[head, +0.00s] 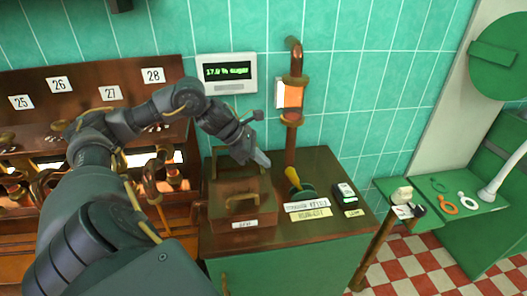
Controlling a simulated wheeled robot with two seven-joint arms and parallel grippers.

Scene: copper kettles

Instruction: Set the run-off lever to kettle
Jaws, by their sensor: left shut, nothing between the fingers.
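The lever (292,179) has a yellow handle that rises from a dark green base on the green cabinet's brown top. The handle tilts up and to the left. A white label (306,204) and a yellowish label (310,214) lie in front of it; their small print is hard to read. My left gripper (263,161) is shut and empty, above the cabinet top, to the left of and slightly behind the handle. It appears apart from the handle. My right gripper is not in view.
A copper box with a handle (243,203) stands left of the lever. A copper pipe with a lit sight glass (291,95) rises behind. A small black-and-white device (344,193) stands to the right. A display (227,73) reading about 17.0 % sugar hangs on the wall.

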